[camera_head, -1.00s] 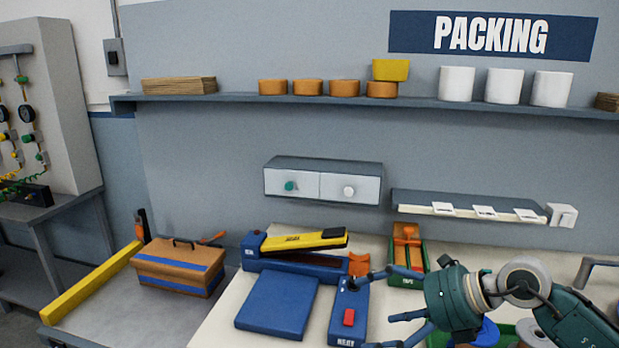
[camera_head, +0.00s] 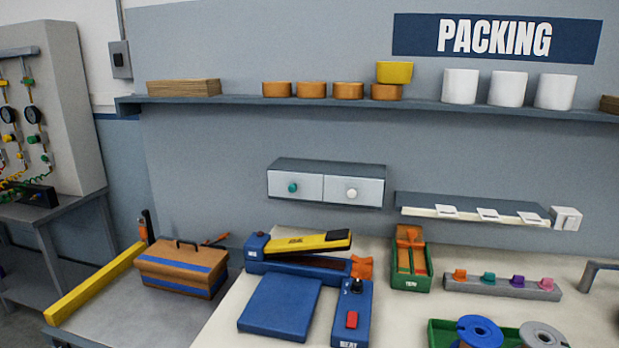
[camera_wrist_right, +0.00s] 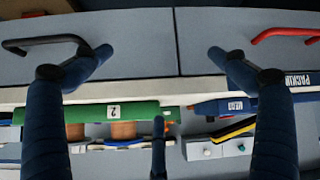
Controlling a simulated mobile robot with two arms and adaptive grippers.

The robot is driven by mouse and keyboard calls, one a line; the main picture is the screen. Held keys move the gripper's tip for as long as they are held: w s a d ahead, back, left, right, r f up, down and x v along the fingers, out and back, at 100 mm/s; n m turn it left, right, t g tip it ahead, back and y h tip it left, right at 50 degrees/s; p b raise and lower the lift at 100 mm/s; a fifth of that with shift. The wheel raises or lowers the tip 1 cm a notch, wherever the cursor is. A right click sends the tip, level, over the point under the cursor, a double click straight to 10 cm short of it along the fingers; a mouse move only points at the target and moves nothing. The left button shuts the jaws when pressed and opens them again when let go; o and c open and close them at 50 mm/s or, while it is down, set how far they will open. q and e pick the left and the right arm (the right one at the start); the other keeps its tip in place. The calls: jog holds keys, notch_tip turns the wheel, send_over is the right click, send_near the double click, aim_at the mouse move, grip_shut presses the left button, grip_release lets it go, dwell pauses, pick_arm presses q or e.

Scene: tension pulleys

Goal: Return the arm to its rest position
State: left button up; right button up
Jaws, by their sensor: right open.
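My right arm is out of the head view. In the right wrist view, my right gripper (camera_wrist_right: 160,62) shows its dark blue fingers spread wide, with nothing between them. It is open and empty. Beyond the fingers are grey panels (camera_wrist_right: 120,40) with a black handle (camera_wrist_right: 45,43) on the left and a red handle (camera_wrist_right: 285,34) on the right. My left gripper is in neither view.
The bench holds a yellow-and-blue sealer (camera_head: 300,243), a blue control box (camera_head: 352,318), a blue plate (camera_head: 280,306), a green tray (camera_head: 411,282) and a rail with coloured clips (camera_head: 500,286). Spools (camera_head: 480,333) stand at the front right. A toolbox (camera_head: 181,270) sits left.

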jog(key=s+a+f+m+g+y, duration=0.1)
jog(key=s+a+f+g, duration=0.2)
jog(key=s, duration=0.4)
jog(key=s+f+g+y, duration=0.1)
jog(key=s+f+g, duration=0.1)
jog(key=s+f, duration=0.35)
jog(key=s+f+g, duration=0.1)
jog(key=s+f, duration=0.1)
jog(key=f, duration=1)
jog(key=s+f+g, duration=0.1)
jog(key=s+f, duration=0.1)
jog(key=f, duration=1)
jog(key=s+d+f+g, duration=0.1)
jog(key=s+d+f, duration=0.1)
jog(key=s+f, duration=1.5)
jog(key=shift+s+d+f, duration=0.2)
jog(key=shift+s+d, duration=0.1)
jog(key=shift+s, duration=0.3)
